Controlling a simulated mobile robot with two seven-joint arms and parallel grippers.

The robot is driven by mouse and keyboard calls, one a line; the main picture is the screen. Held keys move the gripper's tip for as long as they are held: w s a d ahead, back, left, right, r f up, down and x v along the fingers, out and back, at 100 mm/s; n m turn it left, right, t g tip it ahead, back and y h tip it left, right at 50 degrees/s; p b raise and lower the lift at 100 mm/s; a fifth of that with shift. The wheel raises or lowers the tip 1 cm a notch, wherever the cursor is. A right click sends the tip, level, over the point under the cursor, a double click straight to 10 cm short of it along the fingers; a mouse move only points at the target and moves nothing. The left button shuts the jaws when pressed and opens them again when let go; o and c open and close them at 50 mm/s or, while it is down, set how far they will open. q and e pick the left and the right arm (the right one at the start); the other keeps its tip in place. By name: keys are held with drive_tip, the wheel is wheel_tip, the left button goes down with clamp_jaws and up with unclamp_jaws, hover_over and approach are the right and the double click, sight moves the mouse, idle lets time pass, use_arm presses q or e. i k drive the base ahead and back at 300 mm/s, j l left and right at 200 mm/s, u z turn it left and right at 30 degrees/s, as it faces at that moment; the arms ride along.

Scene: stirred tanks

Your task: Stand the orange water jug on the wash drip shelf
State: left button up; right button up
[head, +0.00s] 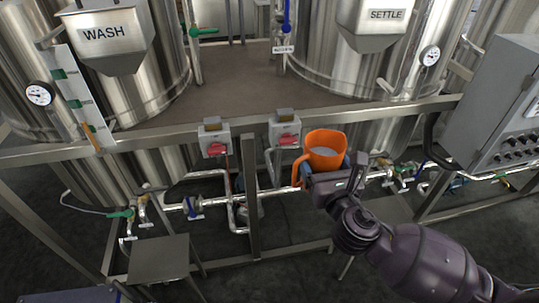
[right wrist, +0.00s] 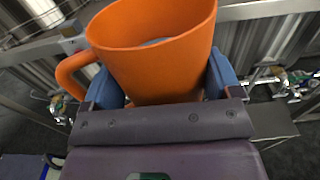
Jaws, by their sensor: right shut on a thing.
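The orange water jug (head: 325,143) is upright in my right gripper (head: 325,170), with greyish water visible inside and its handle to the left. The right wrist view shows the jug (right wrist: 155,50) between the two blue fingers of the gripper (right wrist: 165,82), which are shut on its sides. The wash drip shelf (head: 158,260) is a grey metal plate at the lower left, below the tank labelled WASH (head: 105,35). It looks bare. The jug is held well to the right of it and higher, in front of the frame. My left gripper is not in view.
Two red-handled switch boxes (head: 215,140) (head: 285,132) sit on the frame rail, the right one close to the jug. A valve with a green handle (head: 122,213) and pipes are above the wash shelf. Another grey shelf (head: 390,210) is partly behind my right arm. A control cabinet (head: 500,100) stands right.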

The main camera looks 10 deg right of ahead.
sight(164, 265)
drive_tip(key=l, duration=0.25)
drive_tip(key=i+l, duration=0.1)
drive_tip(key=l+u, duration=0.15)
drive_tip(key=u, duration=0.25)
drive_tip(key=l+u, duration=0.2)
drive_tip(key=u, duration=1.15)
